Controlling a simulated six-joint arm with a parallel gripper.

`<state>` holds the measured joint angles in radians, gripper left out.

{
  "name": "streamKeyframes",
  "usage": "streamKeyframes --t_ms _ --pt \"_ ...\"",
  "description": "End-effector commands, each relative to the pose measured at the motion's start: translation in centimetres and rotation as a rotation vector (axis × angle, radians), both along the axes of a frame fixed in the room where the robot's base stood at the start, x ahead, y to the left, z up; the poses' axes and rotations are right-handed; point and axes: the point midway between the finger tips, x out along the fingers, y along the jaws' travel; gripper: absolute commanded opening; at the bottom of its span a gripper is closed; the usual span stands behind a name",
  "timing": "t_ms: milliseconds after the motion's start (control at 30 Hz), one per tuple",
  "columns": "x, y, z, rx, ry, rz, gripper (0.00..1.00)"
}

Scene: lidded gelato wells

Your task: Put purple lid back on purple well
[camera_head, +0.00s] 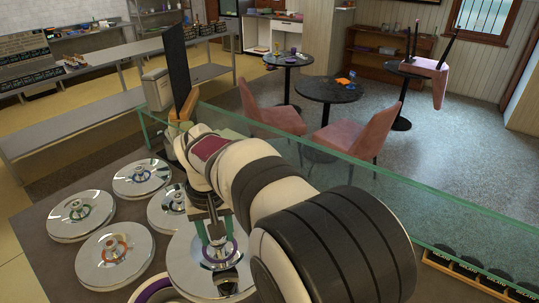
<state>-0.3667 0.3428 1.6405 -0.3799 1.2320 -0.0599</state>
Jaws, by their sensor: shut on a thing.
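The purple lid (196,276) is a shiny round metal disc with a purple ring around its central knob. My gripper (219,238) points down at this lid, its green-tipped fingers shut on the knob. My arm covers the lid's right part. The purple well (150,291) shows at the bottom edge as a purple rim, mostly cut off by the frame and partly hidden by the lid. The lid is up and right of the rim's visible part in the picture. I cannot tell how high the lid is above the counter.
Several other metal lids lie on the dark counter (38,226): one with a red ring (135,265), one with a blue ring (160,185), and others close by. A glass guard (350,165) runs behind my arm. Tables and pink chairs stand beyond it.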

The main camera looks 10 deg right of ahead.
Motion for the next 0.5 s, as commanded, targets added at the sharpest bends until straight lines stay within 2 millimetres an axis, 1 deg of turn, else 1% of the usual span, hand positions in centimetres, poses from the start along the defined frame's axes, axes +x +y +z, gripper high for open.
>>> streamKeyframes --t_ms 33,100,200,300,333,400,500 --pt "0.0 3.1 -1.5 -0.003 0.004 0.029 0.0" --pt "-0.2 7.0 -3.3 -0.001 0.002 0.053 0.0" --pt "-1.0 11.4 -5.6 0.0 0.0 0.078 0.0" --pt "-1.9 14.3 -7.1 0.002 -0.001 0.093 0.0" --pt "-2.1 14.9 -7.4 0.003 -0.003 0.095 0.0" --pt "-2.4 15.7 -7.9 0.005 -0.004 0.1 0.0" --pt "-2.5 16.1 -8.1 0.006 -0.005 0.1 0.0"
